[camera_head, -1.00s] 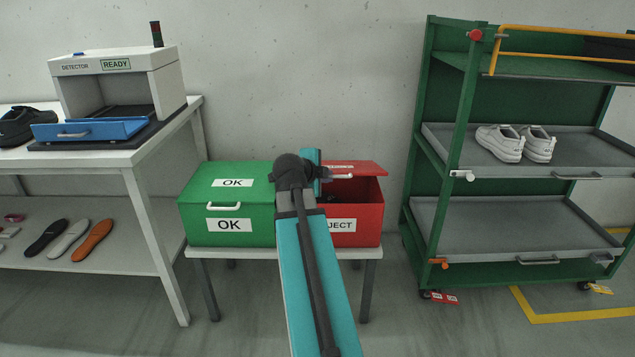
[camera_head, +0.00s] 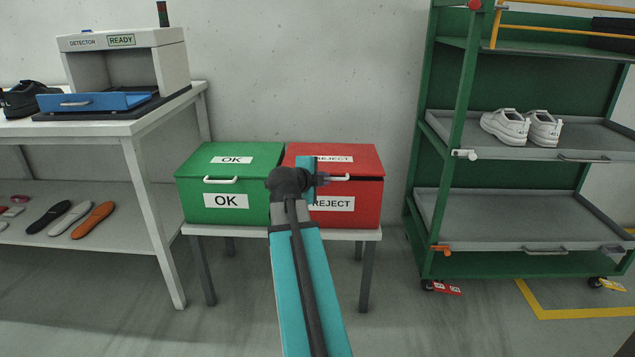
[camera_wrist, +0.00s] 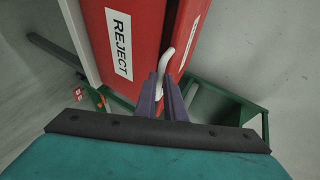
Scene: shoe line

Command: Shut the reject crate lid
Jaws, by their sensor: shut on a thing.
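The red reject crate (camera_head: 369,213) stands on a small white table, with its REJECT label on the front. Its red lid (camera_head: 366,160) lies almost flat over the top, with a thin dark line under its front edge. The white lid handle (camera_head: 341,178) is at the lid's front. My gripper (camera_head: 324,180) is shut on this handle. In the wrist view, the fingers (camera_wrist: 163,86) close around the handle (camera_wrist: 167,62), between the crate front (camera_wrist: 144,25) and the lid (camera_wrist: 184,32). My arm covers the crate's front left part.
The green OK crate (camera_head: 192,203) stands close on the left with its lid down. A white bench (camera_head: 145,130) with the detector (camera_head: 172,68) is farther left. A green rack (camera_head: 428,215) with white shoes (camera_head: 506,127) stands to the right. Clear floor lies between table and rack.

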